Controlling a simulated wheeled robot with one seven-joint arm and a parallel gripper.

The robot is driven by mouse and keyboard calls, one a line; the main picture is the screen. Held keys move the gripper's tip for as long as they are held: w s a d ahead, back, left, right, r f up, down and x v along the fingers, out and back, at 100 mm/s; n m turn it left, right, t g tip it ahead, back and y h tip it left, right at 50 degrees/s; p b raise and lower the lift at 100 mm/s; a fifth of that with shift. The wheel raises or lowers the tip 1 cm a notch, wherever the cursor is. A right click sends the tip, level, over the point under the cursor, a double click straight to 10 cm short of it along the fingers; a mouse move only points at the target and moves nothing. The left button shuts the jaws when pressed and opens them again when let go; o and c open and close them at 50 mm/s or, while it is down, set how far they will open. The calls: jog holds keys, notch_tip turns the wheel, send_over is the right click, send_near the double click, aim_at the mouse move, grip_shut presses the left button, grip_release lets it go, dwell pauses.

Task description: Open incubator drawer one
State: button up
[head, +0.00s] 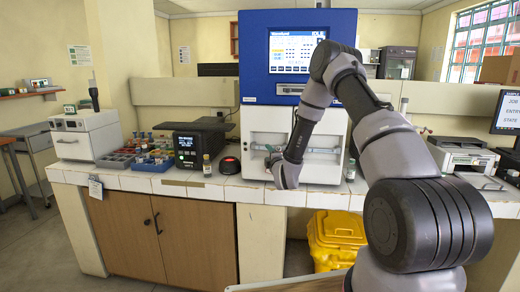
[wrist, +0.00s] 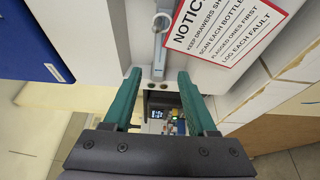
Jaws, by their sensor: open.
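The incubator is a tall blue and white machine (head: 298,95) on the bench, with a lit screen. Its lower white front has a left and a right section, both apparently closed; I cannot read which is drawer one. A pale bar handle (head: 322,150) crosses the right section. My gripper (head: 272,158) is at the left section, and my wrist hides much of it. In the wrist view my gripper (wrist: 159,76) has its two green fingers apart. A grey bar handle (wrist: 160,45) stands out just beyond them, its near end roughly between the fingertips. Contact is not clear.
A red-edged notice (wrist: 222,25) is beside the handle in the wrist view. On the bench, a small vial (head: 207,166), a red-topped device (head: 230,165) and a black instrument (head: 198,145) stand left of my gripper. A yellow bin (head: 335,235) is below the bench.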

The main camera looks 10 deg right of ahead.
aim_at(264, 148)
jog(key=w, duration=0.8)
jog(key=shift+w+a, duration=0.25)
jog(key=shift+a, duration=0.05)
grip_shut()
dwell(1.0)
